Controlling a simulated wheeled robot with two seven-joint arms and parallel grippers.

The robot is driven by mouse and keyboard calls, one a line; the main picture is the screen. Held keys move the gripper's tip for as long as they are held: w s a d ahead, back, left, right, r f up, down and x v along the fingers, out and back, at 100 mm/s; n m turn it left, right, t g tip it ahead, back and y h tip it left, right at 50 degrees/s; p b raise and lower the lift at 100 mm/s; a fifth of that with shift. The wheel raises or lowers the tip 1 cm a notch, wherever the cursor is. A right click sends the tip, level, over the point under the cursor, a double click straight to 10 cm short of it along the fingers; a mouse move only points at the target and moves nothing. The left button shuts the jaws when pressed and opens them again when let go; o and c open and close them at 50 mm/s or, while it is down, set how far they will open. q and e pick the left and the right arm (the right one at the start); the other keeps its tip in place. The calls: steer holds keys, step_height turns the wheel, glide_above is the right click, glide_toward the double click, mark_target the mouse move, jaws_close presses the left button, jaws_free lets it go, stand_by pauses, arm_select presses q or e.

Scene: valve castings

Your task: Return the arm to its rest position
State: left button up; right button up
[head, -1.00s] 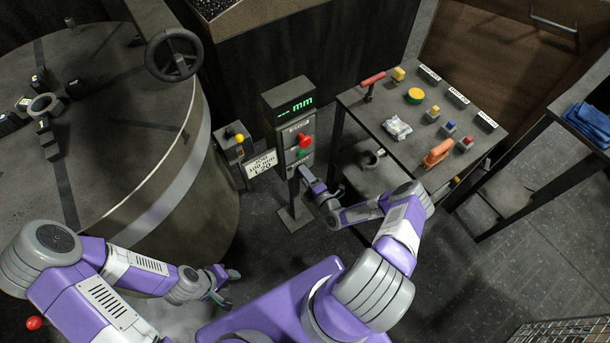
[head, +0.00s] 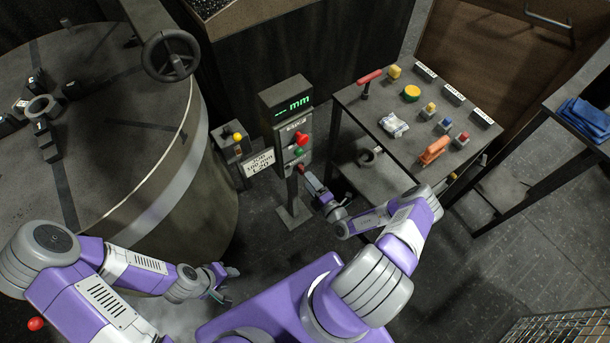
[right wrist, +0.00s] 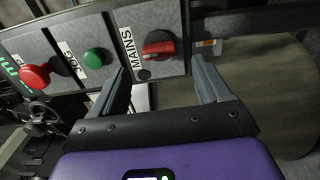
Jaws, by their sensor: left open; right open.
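My right gripper (head: 311,182) is in front of the lower part of the control post (head: 287,103). It is open and empty in the right wrist view (right wrist: 162,80). The red MAINS rotary switch (right wrist: 158,48) shows beyond and between its fingers, apparently clear of them. The switch also shows as a small red spot in the head view (head: 301,169). My right arm is bent, with its elbow to the right near the bench. My left gripper (head: 229,283) is open and empty, low beside the large round tank.
The post has a green JOG button (right wrist: 94,58) and a red button (right wrist: 36,76). The round tank (head: 90,130) stands at left. A small post with a yellow button (head: 237,137) stands beside it. The tool bench (head: 380,98) is at right, close to my right arm.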

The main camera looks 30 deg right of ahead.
steer(key=shift+s, duration=1.2)
steer(key=s+a+r+n+g+y, duration=0.2)
steer(key=s+a+n+g+y, duration=0.2)
steer(key=a+n+g+y, duration=0.45)
steer(key=s+a+r+n+g+y, duration=0.2)
steer(key=s+a+n+g+y, duration=0.25)
steer(key=a+n, duration=0.85)
steer(key=s+n+g+h, duration=0.8)
steer(key=s+n, duration=0.2)
steer(key=n, duration=0.9)
steer(key=w+r+n+t, duration=0.1)
steer(key=n, duration=0.2)
steer(key=w+d+r+n+t+h, duration=0.1)
steer(key=n, duration=0.2)
steer(key=w+r+n+t+h, duration=0.1)
steer(key=n, duration=0.3)
steer(key=shift+w+d+t, duration=0.2)
steer(key=shift+w+t, duration=0.1)
